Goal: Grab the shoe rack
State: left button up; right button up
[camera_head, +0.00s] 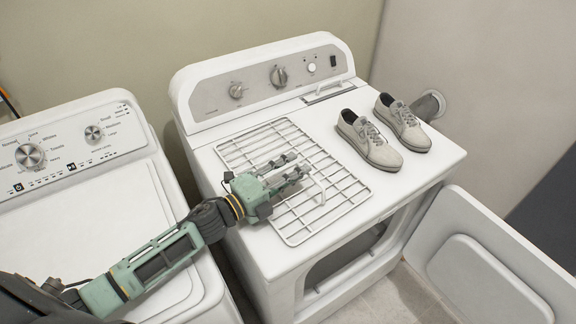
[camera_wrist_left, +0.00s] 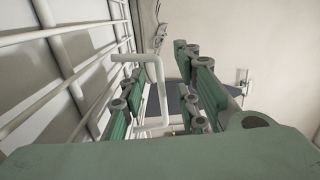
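The white wire shoe rack (camera_head: 330,208) lies flat on top of the dryer (camera_head: 275,258). My left gripper (camera_head: 294,172) is over the middle of the rack, its fingers pointing right toward the rack's upright white handle (camera_head: 319,189). In the left wrist view the gripper (camera_wrist_left: 165,95) has its green fingers spread apart, with the handle (camera_wrist_left: 155,75) showing between them, nearer the left finger. The rack's bars (camera_wrist_left: 60,50) run along the left of that view. I cannot tell whether a finger touches the handle. My right gripper is not in view.
A pair of grey shoes (camera_head: 368,140) (camera_head: 403,122) stands on the dryer right of the rack. The dryer door (camera_head: 480,265) hangs open at the right. A white washer (camera_head: 85,215) stands at the left, under my left arm. The dryer's control panel (camera_head: 270,78) rises behind.

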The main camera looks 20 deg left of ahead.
pick_arm(q)
jog(key=x, duration=0.3)
jog(key=shift+w+d+f+p, duration=0.1)
jog(key=shift+w+p, duration=0.05)
jog(key=shift+p, duration=0.15)
grip_shut()
dwell(0.4)
